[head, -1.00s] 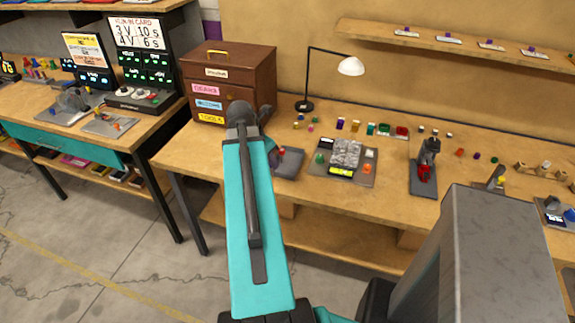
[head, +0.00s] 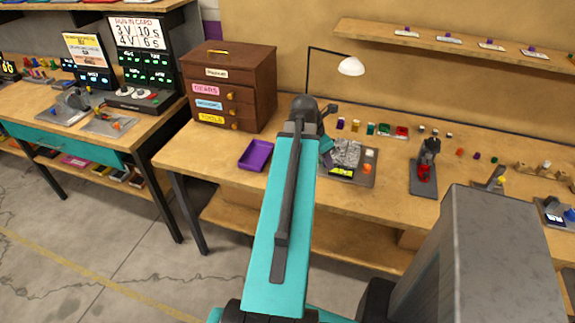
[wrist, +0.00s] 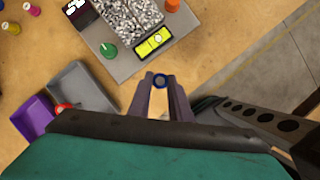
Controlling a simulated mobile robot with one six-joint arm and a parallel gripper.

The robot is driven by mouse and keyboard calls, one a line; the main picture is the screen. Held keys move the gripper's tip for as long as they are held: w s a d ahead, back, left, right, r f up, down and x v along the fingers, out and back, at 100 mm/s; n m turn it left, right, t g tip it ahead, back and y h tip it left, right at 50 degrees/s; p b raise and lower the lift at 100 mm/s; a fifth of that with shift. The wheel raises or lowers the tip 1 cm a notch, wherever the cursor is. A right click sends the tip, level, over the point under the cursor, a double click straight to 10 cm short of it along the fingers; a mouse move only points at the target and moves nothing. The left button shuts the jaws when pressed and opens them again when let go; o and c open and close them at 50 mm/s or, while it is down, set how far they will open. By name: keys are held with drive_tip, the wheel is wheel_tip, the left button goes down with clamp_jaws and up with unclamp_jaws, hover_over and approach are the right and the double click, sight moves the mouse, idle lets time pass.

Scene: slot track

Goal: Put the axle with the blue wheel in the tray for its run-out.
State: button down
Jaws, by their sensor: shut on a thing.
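My gripper (wrist: 160,84) is shut on an axle in the wrist view. The blue wheel (wrist: 159,78) shows as a small blue ring between the fingertips; the rest of the axle is hidden. They appear just in front of the grey plate with the granite block. A purple tray (wrist: 33,119) and a grey tray (wrist: 82,86) lie side by side to the left of the gripper. A red thing (wrist: 62,107) shows near the grey tray's lower edge. The purple tray also shows in the head view (head: 255,155), where my arm hides the gripper and grey tray.
The grey plate (wrist: 123,63) bears a speckled block (wrist: 130,14), a yellow level (wrist: 153,42), a green knob (wrist: 108,50) and an orange one. A drawer cabinet (head: 228,88) and lamp (head: 351,66) stand behind. The bench front edge is close to the gripper.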

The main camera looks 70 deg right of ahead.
drive_tip(key=w+d+p, duration=0.2)
drive_tip(key=w+d, duration=0.1)
drive_tip(key=w, duration=0.4)
drive_tip(key=w+d+f+p, duration=0.1)
drive_tip(key=w+d+p, duration=0.1)
drive_tip(key=w, duration=0.5)
drive_tip(key=shift+w+d+f, duration=0.25)
drive_tip(key=shift+w+d, duration=0.15)
drive_tip(key=shift+d, duration=0.3)
drive_tip(key=shift+f+p, duration=0.1)
drive_tip(key=shift+p, duration=0.25)
drive_tip(key=shift+f+p, duration=0.7)
drive_tip(key=shift+f, duration=0.95)
drive_tip(key=shift+f, duration=0.1)
drive_tip(key=c, duration=1.6)
unclamp_jaws()
